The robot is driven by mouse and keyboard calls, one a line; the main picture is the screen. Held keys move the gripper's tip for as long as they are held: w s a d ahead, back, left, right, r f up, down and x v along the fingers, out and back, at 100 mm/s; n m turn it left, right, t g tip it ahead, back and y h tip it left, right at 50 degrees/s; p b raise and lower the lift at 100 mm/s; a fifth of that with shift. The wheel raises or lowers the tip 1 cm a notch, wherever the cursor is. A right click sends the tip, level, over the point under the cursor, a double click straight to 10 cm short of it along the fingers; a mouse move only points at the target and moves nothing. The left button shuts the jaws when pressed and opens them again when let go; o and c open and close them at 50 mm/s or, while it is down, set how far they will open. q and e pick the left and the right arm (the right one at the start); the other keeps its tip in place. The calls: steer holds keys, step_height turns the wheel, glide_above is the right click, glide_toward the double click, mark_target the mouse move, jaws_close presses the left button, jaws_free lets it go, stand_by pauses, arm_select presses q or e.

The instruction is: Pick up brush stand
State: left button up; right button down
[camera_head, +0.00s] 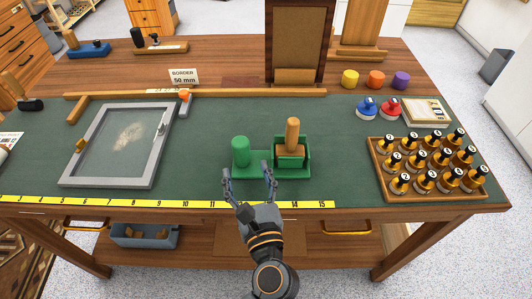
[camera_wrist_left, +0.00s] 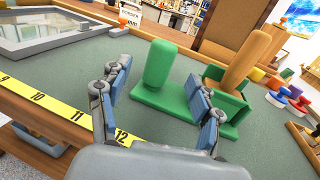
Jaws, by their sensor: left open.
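The green brush stand (camera_head: 258,168) stands on the dark green mat behind the yellow ruler. It has an upright green cylinder (camera_head: 241,150) at its left and an open box (camera_head: 305,162) at its right. A wooden-handled brush (camera_head: 292,135) stands upright in the box. The stand's base (camera_wrist_left: 165,102) also shows in the left wrist view, with the green cylinder (camera_wrist_left: 160,65) between the finger lines. My left gripper (camera_head: 248,170) is open and empty at the stand's front edge, its fingers spread toward the cylinder side. Whether they touch the stand is unclear. My right gripper is not in view.
A grey-framed print (camera_head: 150,175) lies to the left. A wooden rack (camera_head: 378,180) of several numbered bottles is at the right. Blue and red knobs (camera_head: 367,109) sit behind the rack. A yellow ruler (camera_head: 120,203) runs along the front edge.

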mark_target(242, 154)
arm_select(q)
steer(key=shift+x, duration=0.9)
steer(key=shift+w, duration=0.35)
steer(key=shift+w+a+p, duration=0.15)
steer(key=shift+w+p, duration=0.2)
steer(key=shift+w, duration=0.15)
steer(key=p+x, duration=0.1)
steer(key=x, duration=0.2)
steer(key=shift+w+f, duration=0.15)
steer(key=shift+w, duration=0.25)
steer(key=shift+w+a+f, duration=0.1)
steer(key=shift+w+a, duration=0.1)
steer(key=shift+w, duration=0.2)
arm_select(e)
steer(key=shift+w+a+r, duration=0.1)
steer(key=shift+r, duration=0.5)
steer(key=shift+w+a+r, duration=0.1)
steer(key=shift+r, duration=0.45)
arm_select(q)
jaws_close()
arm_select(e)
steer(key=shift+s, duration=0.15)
